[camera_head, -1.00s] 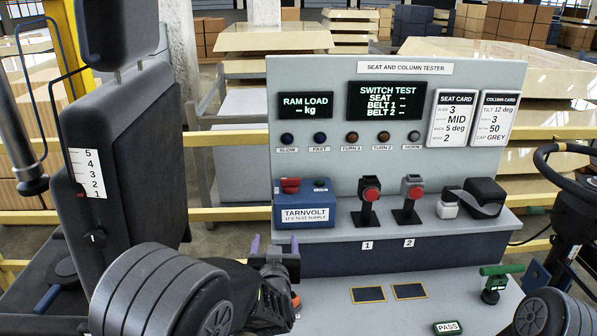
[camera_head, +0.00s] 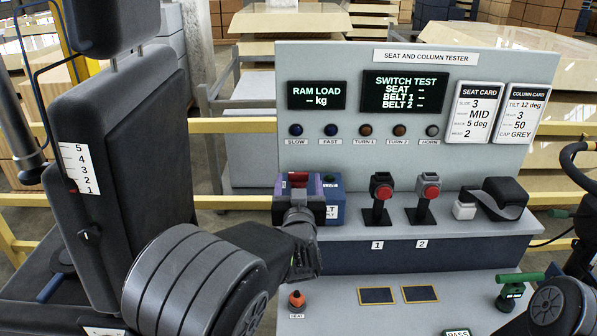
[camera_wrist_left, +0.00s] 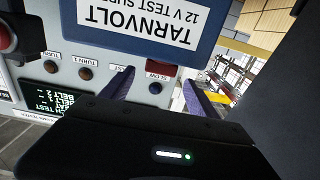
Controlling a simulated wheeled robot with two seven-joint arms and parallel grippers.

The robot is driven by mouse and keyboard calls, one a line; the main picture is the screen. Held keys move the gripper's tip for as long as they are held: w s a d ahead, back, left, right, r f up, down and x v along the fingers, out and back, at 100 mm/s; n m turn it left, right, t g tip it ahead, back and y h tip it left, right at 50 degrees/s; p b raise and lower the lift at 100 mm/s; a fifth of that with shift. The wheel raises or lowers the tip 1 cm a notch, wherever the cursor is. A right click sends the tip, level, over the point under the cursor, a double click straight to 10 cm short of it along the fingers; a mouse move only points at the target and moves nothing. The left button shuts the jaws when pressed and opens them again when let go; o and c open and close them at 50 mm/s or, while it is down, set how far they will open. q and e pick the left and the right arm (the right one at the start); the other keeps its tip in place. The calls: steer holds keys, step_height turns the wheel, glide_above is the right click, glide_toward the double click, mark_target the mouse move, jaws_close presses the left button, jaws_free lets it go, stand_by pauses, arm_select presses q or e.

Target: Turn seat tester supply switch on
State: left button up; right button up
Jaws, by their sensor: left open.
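The seat tester supply is a blue TARNVOLT box (camera_head: 336,204) on the left of the tester's shelf. Its red switch (camera_head: 297,177) shows on its top left, between the fingers of my left gripper. My left gripper (camera_head: 299,184) is open in front of the box and hides much of its face and label. In the left wrist view, the blue box (camera_wrist_left: 165,35) appears upside down, with the red switch (camera_wrist_left: 160,69) between the two spread purple fingers (camera_wrist_left: 158,92). I cannot tell whether a finger touches the switch. My right gripper is not in view.
The tester panel (camera_head: 330,65) stands behind the box. Two red-buttoned buckle stands (camera_head: 381,195) and a black belt piece (camera_head: 500,195) are to the right. A black seat (camera_head: 125,170) stands close on the left.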

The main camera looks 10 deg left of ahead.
mark_target(298, 175)
arm_select(q)
steer(key=shift+w+a+p, duration=0.2)
steer(key=shift+w+a, duration=0.05)
steer(key=shift+w, duration=0.9)
steer(key=shift+w+a+p, duration=0.15)
steer(key=shift+w+a, duration=0.05)
steer(key=shift+w, duration=0.9)
steer(key=shift+c, duration=0.4)
steer(key=c, duration=1.3)
steer(key=shift+f, duration=0.1)
